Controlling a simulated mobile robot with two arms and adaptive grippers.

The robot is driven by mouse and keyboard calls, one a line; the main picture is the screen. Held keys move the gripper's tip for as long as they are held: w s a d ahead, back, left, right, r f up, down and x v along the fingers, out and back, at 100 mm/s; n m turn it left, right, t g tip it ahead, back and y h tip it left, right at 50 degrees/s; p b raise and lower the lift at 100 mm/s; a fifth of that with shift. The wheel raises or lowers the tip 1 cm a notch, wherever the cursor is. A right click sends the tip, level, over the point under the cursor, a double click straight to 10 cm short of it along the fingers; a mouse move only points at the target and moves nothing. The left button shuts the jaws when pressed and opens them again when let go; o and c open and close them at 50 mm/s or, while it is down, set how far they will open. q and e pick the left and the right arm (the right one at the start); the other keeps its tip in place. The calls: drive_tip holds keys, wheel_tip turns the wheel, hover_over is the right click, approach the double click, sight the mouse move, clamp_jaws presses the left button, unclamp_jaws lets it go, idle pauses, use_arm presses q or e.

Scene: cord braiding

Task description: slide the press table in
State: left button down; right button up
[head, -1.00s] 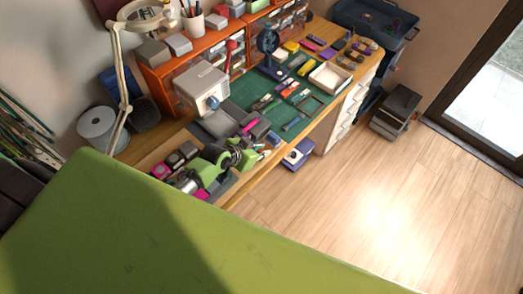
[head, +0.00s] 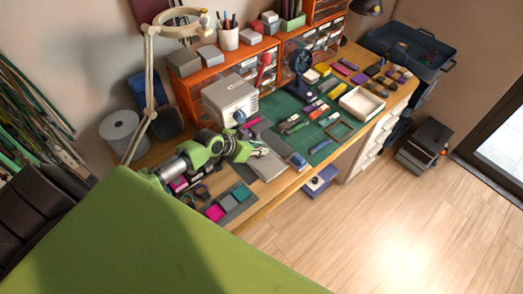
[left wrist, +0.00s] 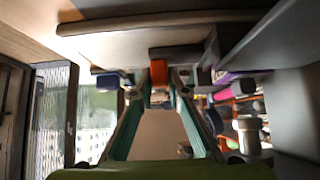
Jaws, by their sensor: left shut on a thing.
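The press (head: 231,99) is a pale grey box with a blue knob, standing on the bench against the orange drawers. Its press table (head: 268,164) looks like a flat grey plate in front of it, reaching toward the bench's front edge. My left gripper (head: 259,152) comes in from the left and is shut at this plate; the arm and fingers hide part of it. In the left wrist view my two teal-sided fingers (left wrist: 160,100) reach forward; what lies between their tips is hard to make out. My right gripper is not in view.
A green cutting mat (head: 318,140) with tools and a white tray (head: 361,103) lies right of the plate. Coloured pads (head: 227,205) lie at the bench's near end. A lamp (head: 150,80) stands behind my arm.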

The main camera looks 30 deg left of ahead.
use_arm(q)
drive_tip(key=shift+a, duration=0.15)
drive_tip(key=c, duration=2)
unclamp_jaws()
drive_tip(key=shift+o, duration=0.2)
drive_tip(key=shift+r, duration=0.1)
drive_tip(key=v, duration=1.1)
drive_tip(key=shift+s+a+r, duration=0.2)
drive_tip(key=shift+s+r, duration=0.05)
drive_tip(key=shift+s, duration=0.05)
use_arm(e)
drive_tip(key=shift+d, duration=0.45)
